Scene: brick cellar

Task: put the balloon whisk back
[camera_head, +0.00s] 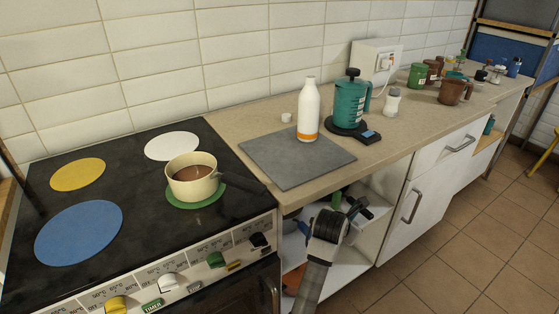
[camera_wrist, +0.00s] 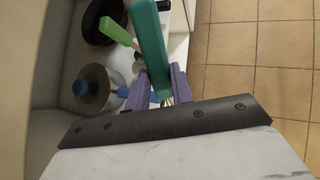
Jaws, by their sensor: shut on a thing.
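My gripper (camera_head: 348,206) is low in front of the open cupboard under the counter in the head view. In the wrist view its purple fingers (camera_wrist: 162,84) are shut on a teal handle, which I take to be the balloon whisk (camera_wrist: 150,40). A few thin wires show between the fingers below the handle; the rest of the whisk's wire end is hidden. In the head view the whisk cannot be made out clearly.
A saucepan (camera_head: 190,180) stands on the stove. A grey board (camera_head: 275,160) lies on the counter.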

